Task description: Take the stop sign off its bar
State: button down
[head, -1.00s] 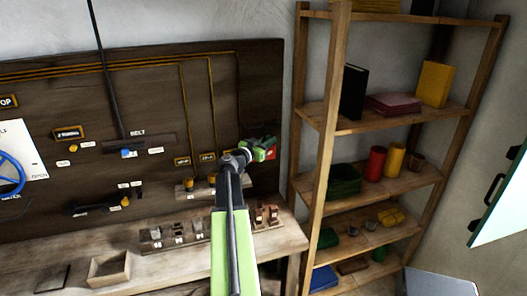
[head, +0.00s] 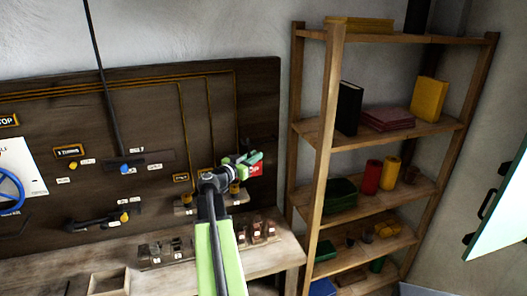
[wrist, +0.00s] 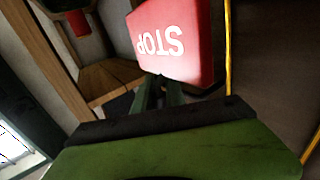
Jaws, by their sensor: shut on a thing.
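The red stop sign (head: 256,170) shows as a small patch just below my gripper in the head view, in front of the dark board's right part. In the wrist view the sign (wrist: 175,42) is large, with white STOP lettering upside down. My gripper (head: 247,159) is shut on the sign; in the wrist view its dark green fingers (wrist: 158,92) meet the sign's near edge. The sign's bar cannot be made out, so I cannot tell whether the sign still touches it.
The dark board (head: 215,105) carries yellow pipes, a belt lever (head: 124,168) and a blue wheel (head: 8,190). A workbench (head: 185,268) with small blocks stands below. A wooden shelf (head: 322,130) with books and cans stands close on the right.

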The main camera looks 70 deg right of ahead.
jog(key=v, duration=1)
jog(key=shift+a, duration=0.15)
